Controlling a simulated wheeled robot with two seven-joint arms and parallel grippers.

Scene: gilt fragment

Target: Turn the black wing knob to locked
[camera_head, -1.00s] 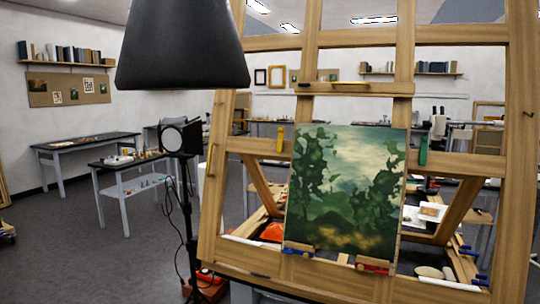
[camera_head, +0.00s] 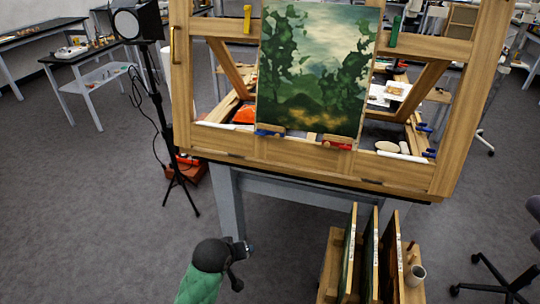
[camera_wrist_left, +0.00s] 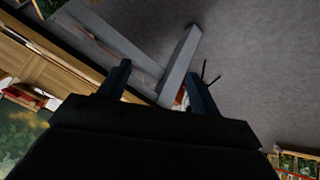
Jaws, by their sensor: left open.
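I cannot make out a black wing knob in either view now. The wooden easel (camera_head: 445,150) stands ahead, holding a green landscape painting (camera_head: 315,75). My left gripper (camera_head: 246,248) is low in the head view, in front of the easel's grey stand and below its lower wooden rail, touching nothing that I can see. In the left wrist view, the two dark fingers of my left gripper (camera_wrist_left: 158,82) are apart, with only the grey frame and floor showing between and beyond them. My right gripper is in neither view.
A black lamp stand (camera_head: 168,130) is left of the easel. A chair base (camera_head: 487,287) is at far right. The floor (camera_head: 80,220) at left is clear.

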